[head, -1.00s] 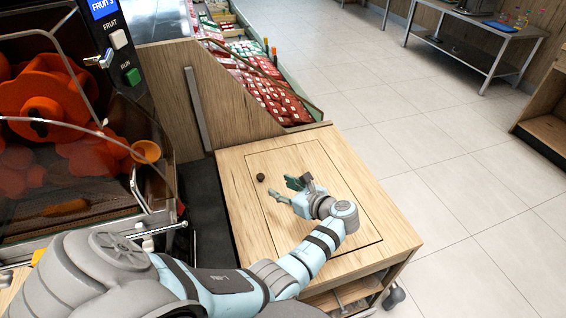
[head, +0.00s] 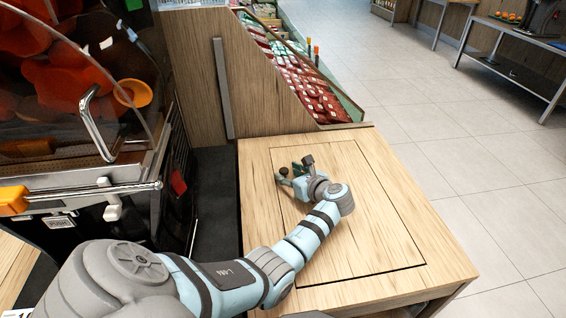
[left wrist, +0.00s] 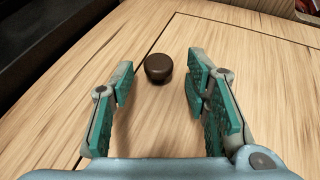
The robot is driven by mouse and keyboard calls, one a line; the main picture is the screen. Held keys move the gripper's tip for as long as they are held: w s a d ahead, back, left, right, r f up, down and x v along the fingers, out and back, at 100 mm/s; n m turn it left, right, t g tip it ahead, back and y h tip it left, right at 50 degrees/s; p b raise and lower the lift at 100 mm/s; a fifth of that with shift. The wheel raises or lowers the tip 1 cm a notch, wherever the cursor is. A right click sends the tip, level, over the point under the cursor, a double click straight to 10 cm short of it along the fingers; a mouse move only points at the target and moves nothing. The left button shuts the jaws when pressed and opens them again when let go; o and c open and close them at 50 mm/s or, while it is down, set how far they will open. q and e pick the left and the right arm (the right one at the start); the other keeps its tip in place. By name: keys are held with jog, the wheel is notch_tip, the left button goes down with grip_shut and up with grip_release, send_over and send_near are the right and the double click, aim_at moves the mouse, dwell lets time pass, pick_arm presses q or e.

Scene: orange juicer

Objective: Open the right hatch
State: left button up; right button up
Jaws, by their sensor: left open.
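The hatch is a square wooden panel (head: 372,225) set flush in the top of a low wooden cabinet, outlined by a thin dark groove. It lies closed. A small dark round knob (head: 283,172) stands near its left edge; it also shows in the left wrist view (left wrist: 158,68). My left gripper (head: 292,172) is open, low over the panel, with its fingers close to the knob. In the left wrist view, the knob is just beyond and between the green-padded fingertips (left wrist: 158,80), with a gap on both sides. My right gripper is not in view.
The juicer with its clear cover and metal handle (head: 98,125) stands at the left. A wooden side panel (head: 192,75) rises behind the cabinet, with a sloping shelf of red packs (head: 300,80) beyond. Tiled floor (head: 470,130) is free at the right.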

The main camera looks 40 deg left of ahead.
pick_arm(q)
jog(key=shift+a+f, duration=0.1)
jog(key=shift+a, duration=0.15)
jog(key=shift+r, duration=0.2)
jog(key=shift+c, duration=0.6)
grip_shut()
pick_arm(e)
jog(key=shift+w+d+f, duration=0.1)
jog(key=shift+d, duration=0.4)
